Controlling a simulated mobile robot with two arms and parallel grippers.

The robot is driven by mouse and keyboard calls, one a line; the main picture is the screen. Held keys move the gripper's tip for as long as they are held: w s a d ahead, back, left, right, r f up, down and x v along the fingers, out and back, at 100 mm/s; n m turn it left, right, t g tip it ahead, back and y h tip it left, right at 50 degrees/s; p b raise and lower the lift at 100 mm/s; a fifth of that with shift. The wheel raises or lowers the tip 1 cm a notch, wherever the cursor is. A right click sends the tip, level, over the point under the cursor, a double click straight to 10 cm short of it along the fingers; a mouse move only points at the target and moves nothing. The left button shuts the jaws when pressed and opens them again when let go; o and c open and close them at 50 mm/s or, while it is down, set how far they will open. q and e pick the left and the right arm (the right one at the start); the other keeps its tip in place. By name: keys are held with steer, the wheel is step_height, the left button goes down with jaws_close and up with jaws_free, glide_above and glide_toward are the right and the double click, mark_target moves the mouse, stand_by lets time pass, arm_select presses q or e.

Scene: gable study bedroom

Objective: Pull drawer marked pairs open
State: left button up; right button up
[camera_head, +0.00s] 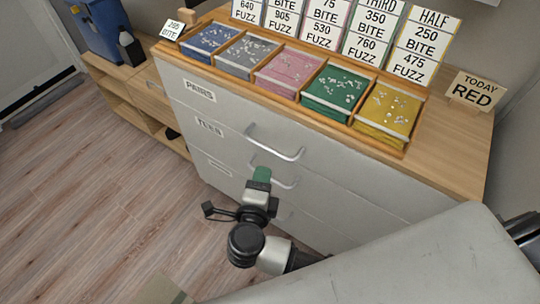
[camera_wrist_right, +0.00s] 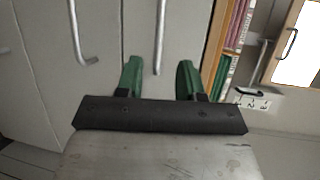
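The drawer marked PAIRS (camera_head: 220,108) is the top drawer of a grey cabinet and appears shut. Its silver bar handle (camera_head: 275,148) shows in the head view. In the right wrist view, which is turned on its side, this handle (camera_wrist_right: 160,35) lies ahead, in line with the gap between my fingers. My right gripper (camera_head: 262,175) has green fingertips and appears just in front of the cabinet. In the wrist view the gripper (camera_wrist_right: 159,78) is open and empty. Whether it touches the handle, I cannot tell. My left gripper is not in view.
Below are a drawer marked TENS (camera_head: 210,128), with its own handle (camera_head: 276,181), and another drawer. A wooden tray (camera_head: 397,150) of coloured card stacks stands on top, near a TODAY RED sign (camera_head: 475,92). A low wooden shelf (camera_head: 120,93) stands left.

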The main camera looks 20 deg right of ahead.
mark_target(271, 150)
steer(key=x, duration=1)
steer(key=shift+w+d+f, duration=0.15)
steer(key=shift+d+f, duration=0.05)
jaws_close()
